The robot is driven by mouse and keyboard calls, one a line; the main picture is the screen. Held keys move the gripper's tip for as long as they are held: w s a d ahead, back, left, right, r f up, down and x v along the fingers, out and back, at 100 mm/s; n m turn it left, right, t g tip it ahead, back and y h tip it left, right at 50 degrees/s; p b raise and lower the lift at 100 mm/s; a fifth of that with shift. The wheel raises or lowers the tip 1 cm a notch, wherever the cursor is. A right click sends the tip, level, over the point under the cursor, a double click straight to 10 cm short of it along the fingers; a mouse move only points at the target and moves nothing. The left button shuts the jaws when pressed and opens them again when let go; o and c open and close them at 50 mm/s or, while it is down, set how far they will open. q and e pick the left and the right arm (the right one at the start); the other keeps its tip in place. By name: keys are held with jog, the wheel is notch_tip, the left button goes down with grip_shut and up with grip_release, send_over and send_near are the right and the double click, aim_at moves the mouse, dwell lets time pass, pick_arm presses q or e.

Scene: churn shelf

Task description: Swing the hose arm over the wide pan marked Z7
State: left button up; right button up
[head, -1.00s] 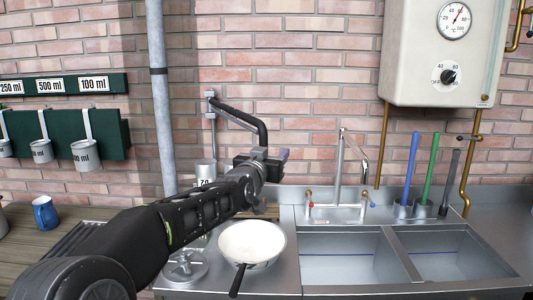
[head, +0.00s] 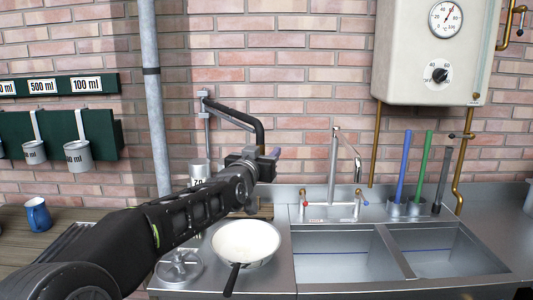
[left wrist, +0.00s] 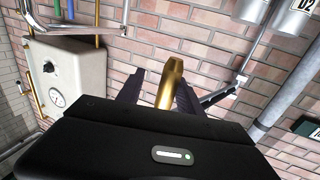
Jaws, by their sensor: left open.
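The hose arm (head: 236,116) is a dark bent pipe on a wall bracket, reaching out to the right and bending down. Its lower end is hidden behind my left gripper (head: 270,157) in the head view. In the left wrist view a brass-coloured curved piece (left wrist: 170,80) stands between the two open fingers of my left gripper (left wrist: 160,90); I cannot tell whether they touch it. A wide pale pan (head: 246,240) with a black handle sits on the steel counter, in front of and below the gripper. No Z7 mark is readable on it. My right gripper is not in view.
A metal pot (head: 200,170) with a partly hidden label stands behind my left arm. To the right are a faucet (head: 334,165) and a double sink (head: 345,273). A grey pipe (head: 151,85) runs up the wall.

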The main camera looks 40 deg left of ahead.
pick_arm(q)
jog(key=b+v, duration=0.1)
jog(key=v, duration=0.6)
jog(key=shift+d, duration=0.1)
dwell(0.4)
